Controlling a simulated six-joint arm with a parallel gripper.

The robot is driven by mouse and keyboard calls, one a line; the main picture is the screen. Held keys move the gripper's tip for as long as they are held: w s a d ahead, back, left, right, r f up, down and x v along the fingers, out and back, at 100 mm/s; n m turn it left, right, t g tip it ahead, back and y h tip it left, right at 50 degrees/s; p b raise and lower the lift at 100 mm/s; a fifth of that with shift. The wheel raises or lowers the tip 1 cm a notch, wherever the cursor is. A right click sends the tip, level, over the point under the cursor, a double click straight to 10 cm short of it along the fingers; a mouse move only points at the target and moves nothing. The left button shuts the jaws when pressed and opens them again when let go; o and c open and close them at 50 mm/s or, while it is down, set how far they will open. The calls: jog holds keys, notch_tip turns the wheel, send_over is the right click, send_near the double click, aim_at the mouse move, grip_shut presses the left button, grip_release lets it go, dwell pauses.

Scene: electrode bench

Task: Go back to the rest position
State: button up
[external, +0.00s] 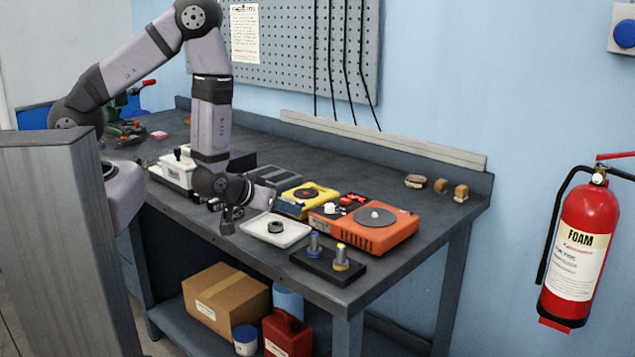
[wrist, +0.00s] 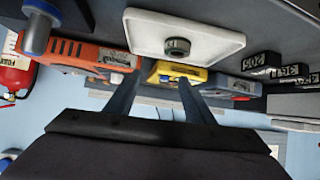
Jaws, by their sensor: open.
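A dark ring-shaped piece (external: 276,227) lies in the tray, apart from the fingers. The tray (wrist: 215,42) and the piece (wrist: 177,46) also show in the wrist view, beyond the fingertips. My arm is bent, with its forearm hanging down over the bench.
Small brown pieces (external: 440,186) lie at the back right. A fire extinguisher (external: 581,245) hangs at right. The bench's back strip is clear.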

jog(key=w+a+n, duration=0.1)
jog(key=w, duration=0.1)
jog(key=w+a+g+y, duration=0.1)
jog(key=w+a, duration=0.1)
jog(key=w+a+n+g+y, duration=0.1)
jog(key=w+a, duration=0.1)
jog(key=shift+w+a+n, duration=0.25)
jog(key=shift+w+n, duration=0.05)
jog(key=w+a+r+n+g+y+b, duration=0.1)
jog(key=w+a+r+n+g+y, duration=0.2)
jog(key=a, duration=0.8)
jog(key=s+a+r+g+y, duration=0.1)
jog(key=s+a+r+g, duration=0.1)
jog(key=a, duration=0.8)
jog(key=s+a+r+n+g, duration=0.1)
jog(key=s+a, duration=0.4)
jog(key=a, duration=0.5)
notch_tip(320, 180, up, 3)
jog(key=shift+a+f+g+y+b, duration=0.15)
jog(key=shift+g+y+b, duration=0.25)
jog(key=shift+g, duration=0.2)
